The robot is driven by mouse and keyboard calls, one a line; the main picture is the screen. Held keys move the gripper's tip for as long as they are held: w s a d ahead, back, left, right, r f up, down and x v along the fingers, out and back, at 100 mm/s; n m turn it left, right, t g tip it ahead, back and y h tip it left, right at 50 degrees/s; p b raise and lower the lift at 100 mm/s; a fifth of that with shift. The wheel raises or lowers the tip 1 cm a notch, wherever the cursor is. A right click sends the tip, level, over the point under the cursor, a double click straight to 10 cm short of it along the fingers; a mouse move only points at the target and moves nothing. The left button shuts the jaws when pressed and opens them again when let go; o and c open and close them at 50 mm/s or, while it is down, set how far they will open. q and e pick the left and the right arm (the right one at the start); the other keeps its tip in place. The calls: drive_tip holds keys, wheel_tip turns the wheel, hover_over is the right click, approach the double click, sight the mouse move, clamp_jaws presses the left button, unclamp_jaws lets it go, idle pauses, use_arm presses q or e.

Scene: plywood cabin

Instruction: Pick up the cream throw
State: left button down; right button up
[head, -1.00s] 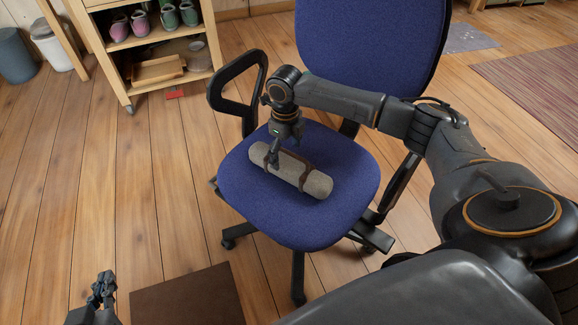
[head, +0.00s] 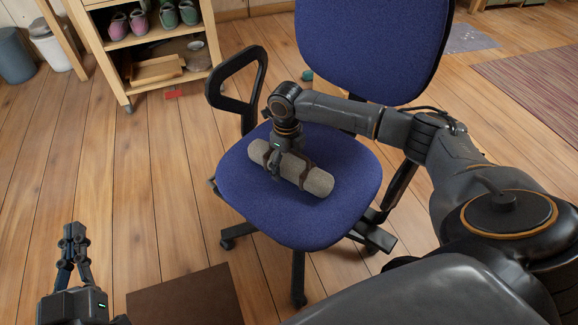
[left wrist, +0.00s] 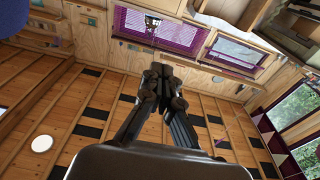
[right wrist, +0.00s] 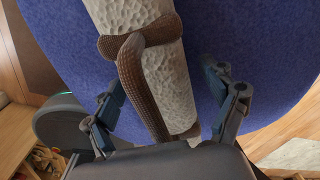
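The cream throw (head: 317,182) is a pale, rolled-up bundle with brown straps, lying across the seat of a blue office chair (head: 240,185). My right gripper (head: 280,165) points down over the roll's left half. In the right wrist view the throw (right wrist: 160,75) lies between the spread fingers of my right gripper (right wrist: 165,90), with a brown strap loop (right wrist: 135,75) rising between them. The fingers look open, one at each side of the roll. My left gripper (head: 73,240) is away at the lower left; in the left wrist view its fingertips (left wrist: 160,75) meet, empty.
The chair's armrest (head: 240,90) stands left of my right gripper, and its backrest (head: 370,45) rises behind. A wooden shelf (head: 160,90) with shoes is at the back left. A brown box-like surface (head: 185,300) is at the front.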

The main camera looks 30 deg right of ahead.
drive_tip(key=c, duration=1.4)
drive_tip(key=shift+c, duration=0.8)
drive_tip(key=shift+r, duration=0.1)
